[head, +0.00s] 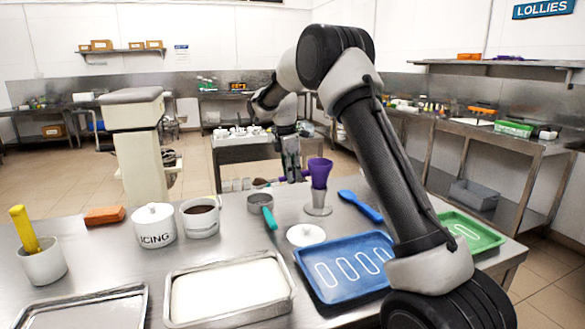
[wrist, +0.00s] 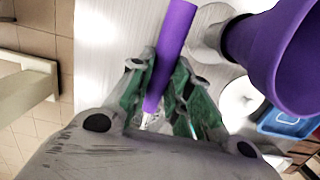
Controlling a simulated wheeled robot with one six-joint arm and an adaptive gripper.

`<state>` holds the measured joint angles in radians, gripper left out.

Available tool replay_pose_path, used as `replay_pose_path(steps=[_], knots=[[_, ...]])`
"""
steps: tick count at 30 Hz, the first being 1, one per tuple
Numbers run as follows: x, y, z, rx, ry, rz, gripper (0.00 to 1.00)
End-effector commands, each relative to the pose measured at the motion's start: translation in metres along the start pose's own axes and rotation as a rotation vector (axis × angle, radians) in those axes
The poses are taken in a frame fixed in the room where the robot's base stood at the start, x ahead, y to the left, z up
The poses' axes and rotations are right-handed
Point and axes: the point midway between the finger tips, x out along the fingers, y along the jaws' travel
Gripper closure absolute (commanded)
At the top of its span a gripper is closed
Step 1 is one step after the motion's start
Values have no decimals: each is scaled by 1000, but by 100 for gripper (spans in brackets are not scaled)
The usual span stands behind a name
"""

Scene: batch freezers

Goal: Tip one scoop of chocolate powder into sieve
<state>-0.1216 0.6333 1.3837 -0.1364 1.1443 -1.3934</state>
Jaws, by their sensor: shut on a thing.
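My gripper (head: 291,172) is shut on the purple handle (wrist: 172,48) of a scoop; the handle runs between the fingers in the wrist view. In the head view the scoop's bowl (head: 261,182) sticks out to the left of my gripper and looks dark brown with powder. It appears just above the sieve (head: 259,200), which has a metal rim and a teal handle (head: 270,219). I cannot tell how high the scoop is. The white pot of chocolate powder (head: 201,216) stands open left of the sieve. The scoop's bowl is not clear in the wrist view.
A purple funnel (head: 320,170) in a metal holder (head: 318,203) stands close right of my gripper; the funnel looms large in the wrist view (wrist: 285,50). A white lid (head: 306,235), blue tray (head: 345,268), icing pot (head: 154,226) and powder-filled metal tray (head: 285,310) crowd the table.

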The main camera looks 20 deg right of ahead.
Motion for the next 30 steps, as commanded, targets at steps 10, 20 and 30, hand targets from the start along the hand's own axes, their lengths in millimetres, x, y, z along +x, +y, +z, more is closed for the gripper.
replay_pose_path(steps=[10,20,30], knots=[[-36,0,-15,-3,-329,0,100],[-64,0,-38,-3,-641,-1,100],[-84,0,-67,-1,-958,0,100]])
